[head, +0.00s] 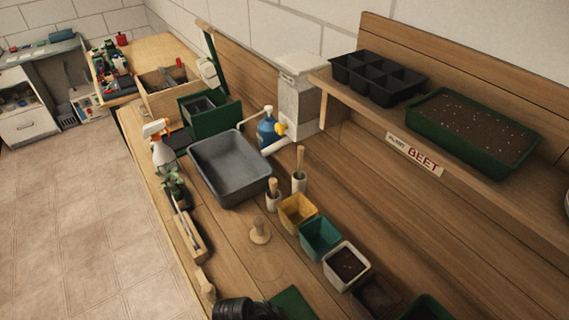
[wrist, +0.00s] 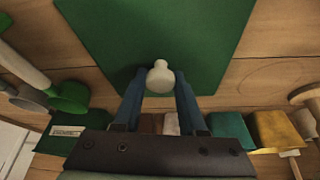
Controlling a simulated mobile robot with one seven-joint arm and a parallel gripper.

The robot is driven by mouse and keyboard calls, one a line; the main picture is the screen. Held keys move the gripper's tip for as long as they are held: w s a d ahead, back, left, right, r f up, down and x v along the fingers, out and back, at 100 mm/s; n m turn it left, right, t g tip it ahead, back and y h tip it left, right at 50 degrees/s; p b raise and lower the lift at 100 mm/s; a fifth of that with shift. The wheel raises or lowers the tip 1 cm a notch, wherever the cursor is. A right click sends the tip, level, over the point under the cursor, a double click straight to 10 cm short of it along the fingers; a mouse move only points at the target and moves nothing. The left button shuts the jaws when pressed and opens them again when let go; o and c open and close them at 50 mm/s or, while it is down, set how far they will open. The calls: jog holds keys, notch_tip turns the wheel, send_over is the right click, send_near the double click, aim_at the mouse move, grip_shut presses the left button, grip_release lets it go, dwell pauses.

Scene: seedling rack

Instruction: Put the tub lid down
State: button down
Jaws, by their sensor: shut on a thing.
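The tub lid is a flat green panel (wrist: 160,30) with a pale round knob (wrist: 160,77) near its edge in the wrist view. My gripper (wrist: 160,95) has its two blue fingers on either side of the knob and is shut on it. In the head view, part of the green lid (head: 293,303) shows at the bottom edge, beside my dark gripper (head: 248,308). The lid appears close over the wooden bench; I cannot tell whether it touches. A green box with a white label (wrist: 68,130) is at the lower left of the wrist view.
Yellow (head: 297,211), teal (head: 320,237) and white (head: 347,264) pots stand in a row. A wooden knobbed tool (head: 259,232) stands near bare bench. A grey basin (head: 232,192) lies farther back. A shelf with a green seed tray (head: 487,165) is at right.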

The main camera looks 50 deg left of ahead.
jog(key=shift+c, duration=2.4)
grip_release()
jog(key=v, duration=1.2)
jog(key=shift+w+r, duration=0.1)
